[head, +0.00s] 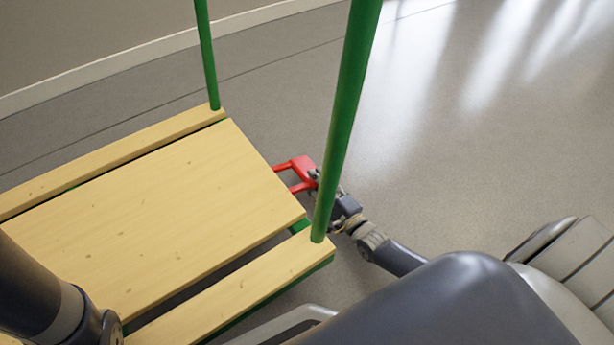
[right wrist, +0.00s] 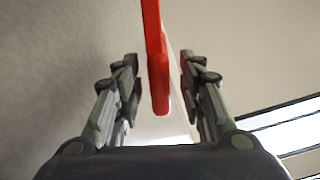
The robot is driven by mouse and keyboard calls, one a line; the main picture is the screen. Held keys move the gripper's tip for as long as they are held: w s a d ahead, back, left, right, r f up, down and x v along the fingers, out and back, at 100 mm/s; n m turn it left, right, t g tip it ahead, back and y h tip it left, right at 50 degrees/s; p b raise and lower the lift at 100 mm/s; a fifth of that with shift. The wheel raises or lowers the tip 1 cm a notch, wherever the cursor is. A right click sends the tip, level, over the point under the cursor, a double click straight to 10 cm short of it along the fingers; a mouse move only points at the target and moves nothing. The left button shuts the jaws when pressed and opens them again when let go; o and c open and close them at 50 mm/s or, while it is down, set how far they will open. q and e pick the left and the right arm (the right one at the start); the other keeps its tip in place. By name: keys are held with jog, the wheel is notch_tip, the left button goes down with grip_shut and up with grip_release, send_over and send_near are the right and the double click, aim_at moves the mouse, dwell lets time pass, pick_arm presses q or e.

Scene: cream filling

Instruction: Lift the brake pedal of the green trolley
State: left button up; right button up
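The green trolley has a pale wooden slatted deck (head: 150,210) and green upright posts (head: 345,110). Its red brake pedal (head: 302,172) sticks out from the deck's right edge. In the right wrist view the pedal (right wrist: 156,60) appears as a red bar between the two fingers. My right gripper (head: 316,182) is at the pedal's outer end, partly hidden behind the near post. In the right wrist view my right gripper (right wrist: 160,85) is open around the bar, with a gap visible on each side. My left gripper is not in view; only part of my left arm shows at lower left.
The near green post stands close beside my right gripper. The grey floor (head: 440,130) is clear to the right of the trolley. A wall with a pale baseboard (head: 120,70) runs behind it.

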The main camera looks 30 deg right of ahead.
jog(key=w, duration=0.1)
jog(key=w+b, duration=0.1)
jog(key=w, duration=0.2)
jog(key=shift+a+f+b, duration=0.2)
jog(key=shift+a+b, duration=0.1)
jog(key=shift+b, duration=0.05)
jog(key=shift+w+a+r, duration=0.1)
jog(key=shift+w+r, duration=0.05)
jog(key=shift+w, duration=0.3)
grip_shut()
